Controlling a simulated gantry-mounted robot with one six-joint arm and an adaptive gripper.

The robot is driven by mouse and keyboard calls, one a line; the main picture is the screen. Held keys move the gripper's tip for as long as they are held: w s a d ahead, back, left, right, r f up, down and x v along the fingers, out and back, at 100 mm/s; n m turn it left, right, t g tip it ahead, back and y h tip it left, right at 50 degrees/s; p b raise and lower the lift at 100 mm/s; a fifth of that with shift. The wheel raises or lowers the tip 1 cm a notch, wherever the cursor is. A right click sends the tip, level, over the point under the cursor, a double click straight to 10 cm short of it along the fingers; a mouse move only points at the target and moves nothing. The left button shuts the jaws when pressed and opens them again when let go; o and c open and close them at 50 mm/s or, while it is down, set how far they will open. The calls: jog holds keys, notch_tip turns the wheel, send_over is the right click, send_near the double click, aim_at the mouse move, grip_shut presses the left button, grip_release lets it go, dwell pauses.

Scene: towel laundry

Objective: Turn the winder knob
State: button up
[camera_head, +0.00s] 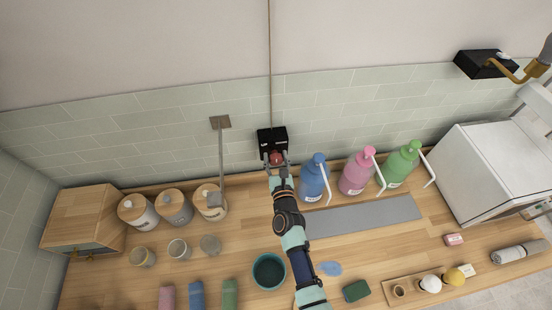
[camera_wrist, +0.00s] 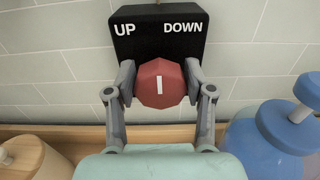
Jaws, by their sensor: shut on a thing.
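The winder is a black box on the tiled wall (camera_head: 266,136), with a red faceted knob (camera_wrist: 160,83) on its front. In the wrist view the black box (camera_wrist: 160,40) carries the white words UP at left and DOWN at right. A white mark on the knob stands upright, midway between the two words. My gripper (camera_wrist: 160,85) has one finger on each side of the knob and is shut on it. In the head view my gripper (camera_head: 276,165) reaches the box from below and partly hides the knob (camera_head: 276,157).
Blue (camera_head: 314,180), pink (camera_head: 356,174) and green (camera_head: 402,165) pump bottles stand close to the right. Lidded canisters (camera_head: 173,206) stand left on the wooden counter (camera_head: 225,255), near a grey long-handled tool (camera_head: 221,150). A cord (camera_head: 269,60) runs up from the box.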

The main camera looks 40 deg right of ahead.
jog(key=shift+n, duration=0.3)
